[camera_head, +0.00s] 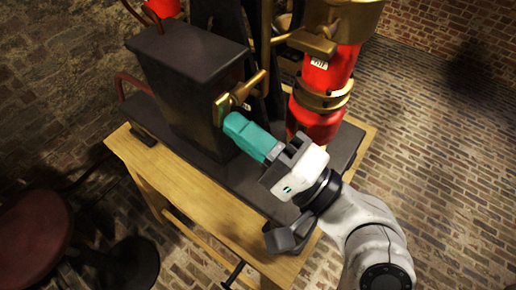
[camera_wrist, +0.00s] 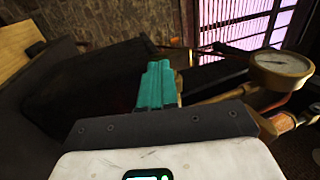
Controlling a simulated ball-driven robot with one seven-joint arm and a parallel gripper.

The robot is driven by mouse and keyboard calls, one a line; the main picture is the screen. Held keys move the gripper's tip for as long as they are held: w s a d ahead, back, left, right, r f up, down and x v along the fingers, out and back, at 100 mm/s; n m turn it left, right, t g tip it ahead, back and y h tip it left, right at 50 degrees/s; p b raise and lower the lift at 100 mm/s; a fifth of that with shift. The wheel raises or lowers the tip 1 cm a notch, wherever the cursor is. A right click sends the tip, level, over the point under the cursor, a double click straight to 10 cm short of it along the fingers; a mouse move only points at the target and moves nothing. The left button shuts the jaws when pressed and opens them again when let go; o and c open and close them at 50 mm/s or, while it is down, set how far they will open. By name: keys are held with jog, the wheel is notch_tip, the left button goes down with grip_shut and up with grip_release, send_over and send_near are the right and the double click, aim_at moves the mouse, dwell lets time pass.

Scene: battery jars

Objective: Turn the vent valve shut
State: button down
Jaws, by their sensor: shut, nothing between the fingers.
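A brass fitting with a T-shaped handle (camera_head: 247,89), which looks like the vent valve, sticks out from the side of the dark box. Its brass plate (camera_head: 220,108) sits against the box. My gripper (camera_head: 230,122) has its teal fingers shut with nothing between them. The fingertips are just below the brass fitting, close to it; I cannot tell whether they touch. In the wrist view my gripper (camera_wrist: 157,66) points at the dark box, and a small piece of brass (camera_wrist: 180,86) shows just right of the fingers. The rest of the valve is hidden there.
The dark box (camera_head: 190,75) stands on a black base on a wooden table (camera_head: 190,203). A red cylinder with brass bands (camera_head: 316,118) stands right of the fingers. A round gauge (camera_wrist: 282,65) is at right. A dark red stool (camera_head: 35,235) is at lower left.

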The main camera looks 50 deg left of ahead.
jog(key=shift+s+a+f+g+y+b, duration=0.25)
jog(key=shift+a+y+b, duration=0.6)
jog(key=shift+b, duration=2.3)
jog(key=shift+s+a+f+g+y+b, duration=0.1)
jog(key=shift+a+f+g+y+b, duration=0.5)
jog(key=shift+b, duration=2.6)
jog(key=shift+s+a+r+g+y+b, duration=0.15)
jog(key=shift+a+y+b, duration=0.95)
jog(key=shift+b, duration=2.05)
jog(key=shift+d+t+y, duration=0.15)
jog(key=shift+t+y, duration=0.15)
jog(key=shift+y, duration=0.15)
